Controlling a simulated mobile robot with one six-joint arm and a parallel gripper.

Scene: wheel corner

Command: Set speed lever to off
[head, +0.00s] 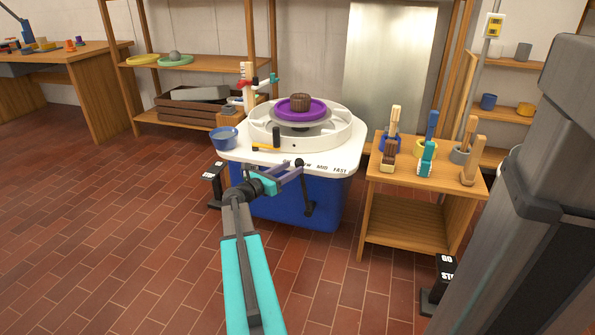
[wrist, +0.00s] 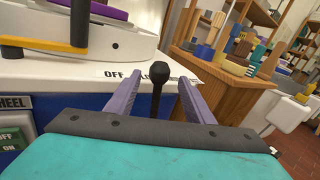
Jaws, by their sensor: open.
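The speed lever (head: 306,188) is a black rod with a round knob on the front of the blue and white wheel cabinet. In the wrist view the lever (wrist: 156,78) stands in front of the label strip (wrist: 118,75), its knob just right of the word OFF. My gripper (head: 290,175) has purple fingers, open. In the wrist view the lever shows between the open fingers of my gripper (wrist: 158,92); I cannot tell whether either finger touches it.
The pottery wheel (head: 340,135) carries a purple disc (head: 296,108) with a brown pot. A blue bowl (head: 224,138) sits at the cabinet's left corner. A wooden tool stand (head: 410,185) with several brushes is close on the right. The brick floor at left is clear.

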